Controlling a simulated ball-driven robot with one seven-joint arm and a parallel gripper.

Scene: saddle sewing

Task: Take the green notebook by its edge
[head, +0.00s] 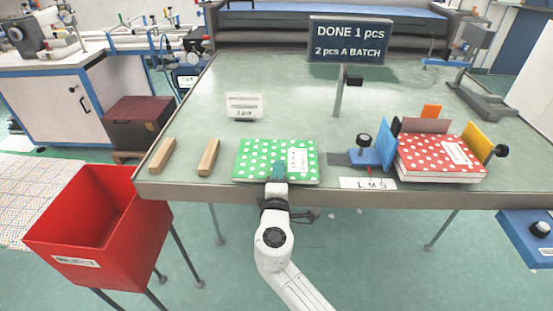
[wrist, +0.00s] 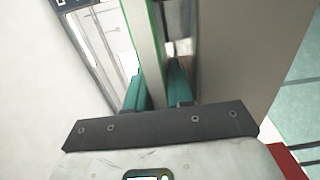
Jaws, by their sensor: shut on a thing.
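The green notebook (head: 254,155) with white dots and a white label lies flat on the table near its front edge in the head view. My gripper (head: 278,172) is at the middle of the notebook's front edge. In the wrist view my gripper (wrist: 158,92) has its two teal fingers on either side of the notebook's edge (wrist: 145,45), which shows as a pale strip with a green border. The fingers are shut on it. The underside of the notebook is hidden.
A red dotted notebook (head: 432,155) sits in a blue and yellow fixture at right. Two wooden blocks (head: 208,157) lie left of the green notebook. A sign (head: 349,40) reads "DONE 1 pcs". A red bin (head: 95,225) stands front left.

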